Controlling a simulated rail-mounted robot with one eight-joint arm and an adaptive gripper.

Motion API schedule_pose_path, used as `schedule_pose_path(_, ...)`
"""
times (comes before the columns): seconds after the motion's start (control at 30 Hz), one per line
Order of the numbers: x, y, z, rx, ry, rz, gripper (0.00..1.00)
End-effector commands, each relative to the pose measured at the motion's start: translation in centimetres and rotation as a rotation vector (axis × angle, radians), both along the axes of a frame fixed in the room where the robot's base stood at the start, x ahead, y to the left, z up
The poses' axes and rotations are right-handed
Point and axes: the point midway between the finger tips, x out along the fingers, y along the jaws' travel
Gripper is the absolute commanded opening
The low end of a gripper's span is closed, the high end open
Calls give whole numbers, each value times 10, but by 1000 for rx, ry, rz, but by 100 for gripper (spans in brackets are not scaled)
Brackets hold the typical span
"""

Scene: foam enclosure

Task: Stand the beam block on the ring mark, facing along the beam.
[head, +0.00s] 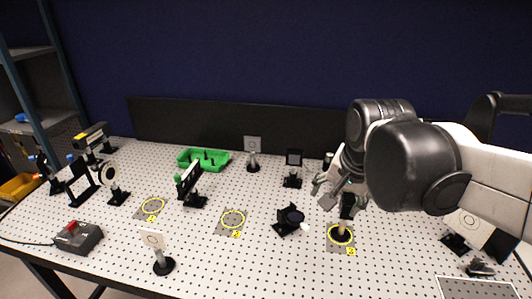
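A dark block on a short post (342,230), which I take to be the beam block, is at the right ring mark (351,241), a yellow ring on a grey plate. Its round base appears inside the ring. It looks upright; its facing is hard to tell. My gripper (342,201) is directly above and around the block's upper part, pointing down. The fingers partly hide the block, and I cannot tell whether they grip it. Two other yellow ring marks, in the middle (233,219) and at left (152,206), are empty.
A white card on a post (153,240) stands front left, near a red-button box (78,237). A green tray (204,159) and two posted plates (253,146) (293,160) stand behind. A yellow-topped device (91,137) is far left.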

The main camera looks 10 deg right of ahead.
Motion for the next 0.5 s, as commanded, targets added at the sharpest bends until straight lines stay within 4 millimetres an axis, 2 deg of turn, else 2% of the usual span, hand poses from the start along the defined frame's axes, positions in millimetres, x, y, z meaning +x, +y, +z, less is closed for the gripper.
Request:
schedule_pose_path(0.03,-12,8,-3,-33,-26,86,63)
schedule_pose_path(0.23,-45,31,-13,-182,-129,414,63)
schedule_pose_path(0.4,-60,41,-20,-277,-186,588,63)
schedule_pose_path(0.5,-64,43,-23,-306,-201,636,63)
